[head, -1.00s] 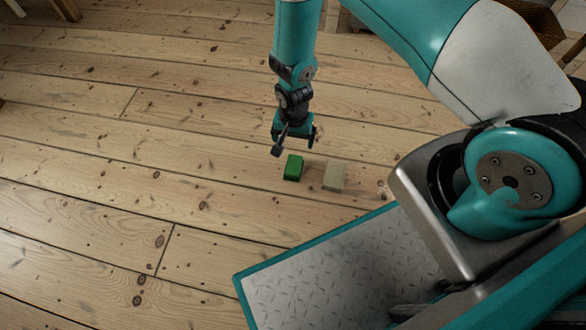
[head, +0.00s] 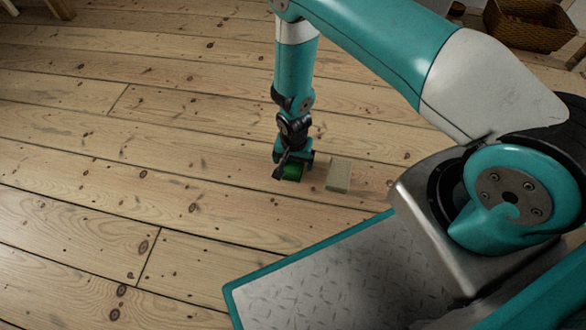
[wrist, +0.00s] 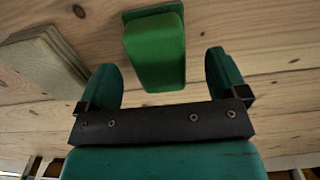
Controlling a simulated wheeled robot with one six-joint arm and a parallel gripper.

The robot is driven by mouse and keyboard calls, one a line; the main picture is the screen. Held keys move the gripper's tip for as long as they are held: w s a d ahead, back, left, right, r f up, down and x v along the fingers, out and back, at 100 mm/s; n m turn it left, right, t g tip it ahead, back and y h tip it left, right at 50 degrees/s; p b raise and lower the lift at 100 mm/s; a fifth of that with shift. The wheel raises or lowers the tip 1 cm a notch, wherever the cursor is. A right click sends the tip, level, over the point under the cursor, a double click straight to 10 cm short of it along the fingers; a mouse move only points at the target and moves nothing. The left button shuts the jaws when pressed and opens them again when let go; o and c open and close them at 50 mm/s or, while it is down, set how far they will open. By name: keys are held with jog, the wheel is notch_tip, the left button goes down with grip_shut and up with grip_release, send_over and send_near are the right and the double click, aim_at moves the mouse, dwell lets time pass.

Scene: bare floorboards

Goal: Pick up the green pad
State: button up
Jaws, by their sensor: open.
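The green pad (head: 292,173) is a small block on the floorboards, partly covered by my gripper in the head view. In the wrist view the green pad (wrist: 155,48) lies ahead of and between the two fingers. My gripper (head: 293,168) points down at the pad, low over the floor. In the wrist view my gripper (wrist: 165,85) is open, with one finger to each side of the pad and a gap on both sides. I see no finger touching it.
A beige block (head: 339,175) lies on the floor just right of the pad. It shows at the left in the wrist view (wrist: 42,62). A wicker basket (head: 528,24) stands at the far top right. The floor to the left is clear.

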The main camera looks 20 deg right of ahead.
aim_at(294, 162)
notch_tip(294, 162, down, 3)
jog(key=shift+f+b, duration=0.1)
jog(key=shift+b, duration=0.75)
jog(key=c, duration=1)
jog(key=shift+c, duration=0.2)
notch_tip(294, 162, up, 20)
jog(key=p, duration=1.2)
